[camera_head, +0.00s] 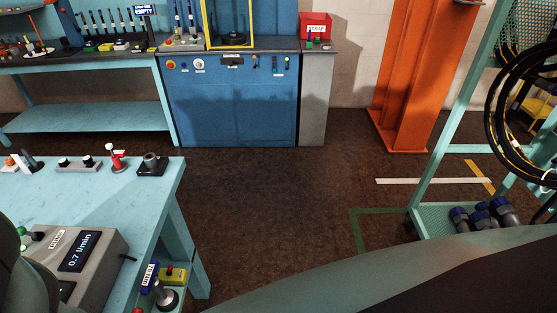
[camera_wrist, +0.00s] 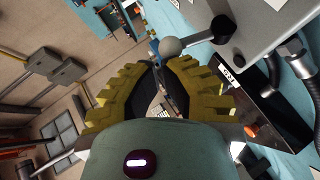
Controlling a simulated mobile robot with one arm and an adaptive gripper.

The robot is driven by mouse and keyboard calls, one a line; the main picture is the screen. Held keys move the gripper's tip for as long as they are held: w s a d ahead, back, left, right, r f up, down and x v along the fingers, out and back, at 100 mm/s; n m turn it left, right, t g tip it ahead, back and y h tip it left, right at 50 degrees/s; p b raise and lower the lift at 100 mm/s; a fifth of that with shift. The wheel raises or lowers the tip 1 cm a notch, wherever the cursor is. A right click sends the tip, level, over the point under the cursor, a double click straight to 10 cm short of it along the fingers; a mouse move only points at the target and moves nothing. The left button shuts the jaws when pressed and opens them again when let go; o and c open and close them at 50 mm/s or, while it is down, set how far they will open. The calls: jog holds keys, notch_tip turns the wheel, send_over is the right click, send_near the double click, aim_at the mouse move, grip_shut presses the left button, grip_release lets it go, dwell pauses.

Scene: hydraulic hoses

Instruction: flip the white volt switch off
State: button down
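I cannot pick out a switch with a readable volt label in either view. In the wrist view, a lever with a pale grey-white ball knob (camera_wrist: 170,47) and a black base sits on a grey box (camera_wrist: 262,25); whether it is the volt switch I cannot tell. My gripper (camera_wrist: 161,68) has yellow toothed fingers bent toward each other, with a narrow gap between the tips and nothing visibly held. The ball appears just beyond the tips; contact cannot be judged. The gripper is not in the head view.
The pale blue table (camera_head: 120,200) at left carries a grey meter box (camera_head: 70,255) reading 0.7 l/min, a two-knob box (camera_head: 78,163) and a red valve (camera_head: 117,158). A blue cabinet (camera_head: 232,100) stands behind. Hoses (camera_head: 510,110) hang at right. The central floor is clear.

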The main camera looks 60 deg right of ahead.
jog(key=shift+r, duration=0.2)
jog(key=shift+r+p, duration=0.45)
jog(key=shift+r, duration=0.2)
